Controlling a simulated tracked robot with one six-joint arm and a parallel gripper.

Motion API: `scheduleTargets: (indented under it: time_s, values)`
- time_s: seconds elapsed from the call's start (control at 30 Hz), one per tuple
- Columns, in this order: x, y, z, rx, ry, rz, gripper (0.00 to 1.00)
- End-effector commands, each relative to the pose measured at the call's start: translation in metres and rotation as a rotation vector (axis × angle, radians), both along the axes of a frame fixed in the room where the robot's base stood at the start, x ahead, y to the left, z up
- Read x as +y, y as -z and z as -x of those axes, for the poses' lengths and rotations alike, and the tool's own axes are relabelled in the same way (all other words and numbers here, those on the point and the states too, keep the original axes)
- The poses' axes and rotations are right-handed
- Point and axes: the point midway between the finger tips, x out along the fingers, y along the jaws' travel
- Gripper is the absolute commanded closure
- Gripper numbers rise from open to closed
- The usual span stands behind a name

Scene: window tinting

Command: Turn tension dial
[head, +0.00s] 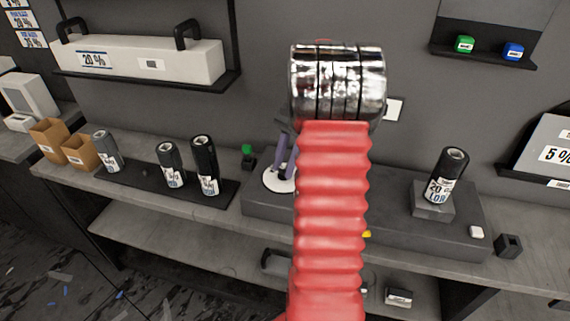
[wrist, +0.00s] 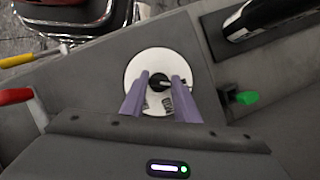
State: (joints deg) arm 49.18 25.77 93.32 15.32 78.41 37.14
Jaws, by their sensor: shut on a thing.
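The tension dial is a black knob (wrist: 158,82) on a round white plate (wrist: 138,66), seen in the wrist view. My gripper (wrist: 162,84) has two purple fingers, one on each side of the knob, shut on it. In the head view my gripper (head: 282,158) is at the white plate (head: 272,182) on the grey bench unit, partly hidden behind my red arm. The knob itself is hidden there. Printed marks show on the plate between the fingers in the wrist view.
A green knob (head: 247,151) stands just left of the plate. Dark film rolls (head: 205,165) stand on a black mat to the left. Another roll (head: 447,175) stands on a grey block at right. Brown boxes (head: 50,138) sit at far left.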

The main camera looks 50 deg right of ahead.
Motion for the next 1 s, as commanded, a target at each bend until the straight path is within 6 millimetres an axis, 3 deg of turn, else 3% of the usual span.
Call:
scheduleTargets:
  time_s: [0.17,0.2,0.43,0.77,1.0]
  values:
    - [-0.002,-0.002,-0.003,-0.01,0.001,0.009,0.94]
    - [-0.002,-0.002,-0.003,-0.01,0.001,0.009,0.7]
    - [-0.001,-0.001,-0.002,-0.005,0.001,0.005,0.54]
    - [-0.001,-0.003,-0.001,-0.003,0.0,0.003,0.53]
    - [-0.011,-0.024,-0.002,-0.004,0.001,0.005,0.53]
